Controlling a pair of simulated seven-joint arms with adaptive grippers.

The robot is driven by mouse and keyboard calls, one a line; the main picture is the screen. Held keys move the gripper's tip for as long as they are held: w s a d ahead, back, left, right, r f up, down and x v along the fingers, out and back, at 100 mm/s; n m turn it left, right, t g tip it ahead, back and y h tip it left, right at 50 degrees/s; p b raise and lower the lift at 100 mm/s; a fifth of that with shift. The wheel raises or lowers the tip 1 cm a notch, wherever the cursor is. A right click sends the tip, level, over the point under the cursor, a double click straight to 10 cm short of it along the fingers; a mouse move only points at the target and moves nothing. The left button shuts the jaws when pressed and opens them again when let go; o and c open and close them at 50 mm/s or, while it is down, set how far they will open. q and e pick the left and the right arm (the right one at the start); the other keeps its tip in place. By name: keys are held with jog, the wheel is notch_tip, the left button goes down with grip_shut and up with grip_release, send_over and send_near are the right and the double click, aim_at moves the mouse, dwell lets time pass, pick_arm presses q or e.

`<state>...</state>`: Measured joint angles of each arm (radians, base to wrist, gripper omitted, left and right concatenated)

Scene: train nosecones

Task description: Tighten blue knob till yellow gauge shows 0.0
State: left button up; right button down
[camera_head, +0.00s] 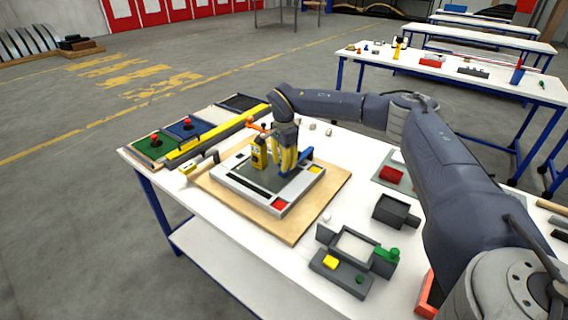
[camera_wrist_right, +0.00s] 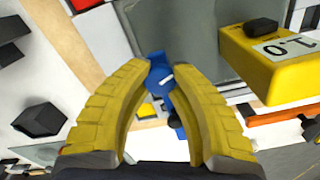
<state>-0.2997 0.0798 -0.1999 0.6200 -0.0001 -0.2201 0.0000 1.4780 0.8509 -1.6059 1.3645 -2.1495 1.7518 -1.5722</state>
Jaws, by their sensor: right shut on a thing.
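The yellow gauge (camera_head: 259,153) stands upright on the grey plate of a square fixture (camera_head: 240,189), just left of my right gripper (camera_head: 287,168) in the head view. In the right wrist view the gauge (camera_wrist_right: 268,72) is at the upper right. A blue part (camera_head: 305,155) shows beside the fingers in the head view. My left gripper is out of view.
The fixture lies on a wooden board (camera_head: 315,217). Green and blue trays (camera_head: 155,145) line the left table edge, with a long yellow bar beside them. A dark grey holder (camera_head: 341,279) and a grey block (camera_head: 393,210) stand at front right. My right arm spans the right side.

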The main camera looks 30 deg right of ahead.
jog(key=m, duration=0.5)
jog(key=shift+m, duration=0.3)
jog(key=m, duration=1.2)
jog(key=shift+m, duration=0.3)
jog(key=m, duration=0.5)
jog(key=shift+m, duration=0.7)
jog(key=c, duration=1)
grip_release()
jog(key=shift+o, duration=0.2)
jog(key=shift+r, duration=0.1)
